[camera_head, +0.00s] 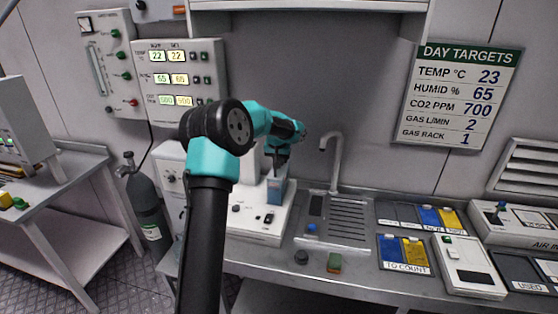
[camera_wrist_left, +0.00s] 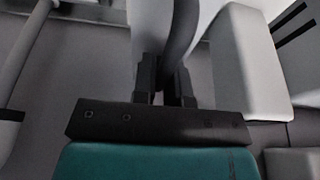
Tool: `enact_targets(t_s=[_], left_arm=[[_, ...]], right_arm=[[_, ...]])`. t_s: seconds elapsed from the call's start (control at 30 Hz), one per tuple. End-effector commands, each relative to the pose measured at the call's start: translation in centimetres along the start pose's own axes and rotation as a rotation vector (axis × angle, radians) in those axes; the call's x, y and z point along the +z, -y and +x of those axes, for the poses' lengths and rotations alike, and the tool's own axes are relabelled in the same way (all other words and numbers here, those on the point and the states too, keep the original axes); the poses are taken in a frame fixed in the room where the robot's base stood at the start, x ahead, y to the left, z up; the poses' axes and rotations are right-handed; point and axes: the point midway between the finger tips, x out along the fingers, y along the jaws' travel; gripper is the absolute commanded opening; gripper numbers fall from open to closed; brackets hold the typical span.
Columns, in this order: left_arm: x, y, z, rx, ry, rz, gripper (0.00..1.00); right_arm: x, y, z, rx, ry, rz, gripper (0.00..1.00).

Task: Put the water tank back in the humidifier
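The humidifier (camera_head: 250,232) is a white unit on the bench left of the sink. A translucent blue water tank (camera_head: 276,191) stands upright at it, partly hidden behind my arm; I cannot tell whether it is fully seated. My left gripper (camera_head: 279,158) points down right at the tank's top. My right gripper is not in view.
A sink with a tall faucet (camera_head: 335,160) stands close to the right of the tank. A gas cylinder (camera_head: 146,205) is at the left. Blue and yellow trays (camera_head: 404,270) and a white device (camera_head: 467,270) occupy the right bench.

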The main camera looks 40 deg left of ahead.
Motion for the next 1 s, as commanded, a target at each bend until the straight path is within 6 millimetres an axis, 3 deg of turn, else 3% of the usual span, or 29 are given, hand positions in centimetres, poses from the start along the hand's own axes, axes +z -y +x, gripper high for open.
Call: enact_targets(t_s=[0.23, 0.63, 0.77, 1.0], left_arm=[[0.0, 0.0, 0.0, 0.000, 0.000, 0.000, 0.37], [-0.1, 0.0, -0.7, 0.000, -0.001, 0.000, 0.38], [-0.1, 0.0, -2.1, 0.000, -0.002, 0.000, 0.38], [-0.1, 0.0, -6.4, 0.001, -0.004, 0.000, 0.38]], right_arm=[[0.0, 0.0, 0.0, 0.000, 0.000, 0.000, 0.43], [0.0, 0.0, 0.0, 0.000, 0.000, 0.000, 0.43], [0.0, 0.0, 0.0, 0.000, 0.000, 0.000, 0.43], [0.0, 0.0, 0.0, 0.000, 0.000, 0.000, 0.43]])
